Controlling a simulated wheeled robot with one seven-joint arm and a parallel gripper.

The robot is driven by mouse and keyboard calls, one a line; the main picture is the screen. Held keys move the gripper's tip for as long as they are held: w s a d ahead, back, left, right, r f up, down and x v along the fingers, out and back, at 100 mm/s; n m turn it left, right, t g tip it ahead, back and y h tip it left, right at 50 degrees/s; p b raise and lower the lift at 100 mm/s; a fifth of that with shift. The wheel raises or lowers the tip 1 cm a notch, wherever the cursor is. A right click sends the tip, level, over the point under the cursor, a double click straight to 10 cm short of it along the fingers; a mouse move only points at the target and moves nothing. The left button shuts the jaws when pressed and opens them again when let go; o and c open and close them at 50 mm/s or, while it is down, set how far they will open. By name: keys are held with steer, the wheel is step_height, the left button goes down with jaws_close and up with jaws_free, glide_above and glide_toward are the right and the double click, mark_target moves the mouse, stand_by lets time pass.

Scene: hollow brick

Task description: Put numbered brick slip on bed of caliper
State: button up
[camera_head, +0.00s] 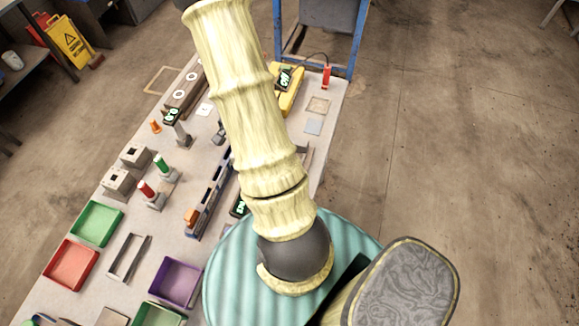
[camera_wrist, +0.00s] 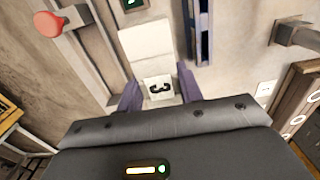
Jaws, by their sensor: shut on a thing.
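The numbered brick slip (camera_wrist: 158,89) is a pale piece with a dark 3 on its face in the wrist view. My gripper (camera_wrist: 160,78) is shut on it, one purple finger on each side. A pale block (camera_wrist: 145,40) lies just beyond the slip; I cannot tell whether they touch. A long dark blue rail (camera_wrist: 203,35) shows to the right of it, with a small green-lit display (camera_wrist: 130,4) above left. In the head view this rail (camera_head: 212,192) runs along the table and appears to be the caliper; its bed is not clear. My arm hides the gripper and slip there.
The table (camera_head: 120,215) holds a green tray (camera_head: 96,223), a red tray (camera_head: 70,265) and a purple tray (camera_head: 175,283) at the near left. Red and green knobbed posts (camera_head: 147,190) stand left of the rail. A yellow device (camera_head: 290,98) sits at the far right.

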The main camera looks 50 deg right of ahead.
steer(key=s+d+r+p, duration=0.1)
steer(key=s+d+p, duration=0.2)
steer(key=s+d, duration=0.4)
steer(key=s, duration=0.3)
steer(key=shift+s+d, duration=0.15)
steer(key=shift+s, duration=0.2)
steer(key=shift+f+p, duration=0.7)
steer(key=shift+f, duration=2.35)
steer(key=shift+f+p, duration=0.55)
steer(key=shift+f, duration=1.3)
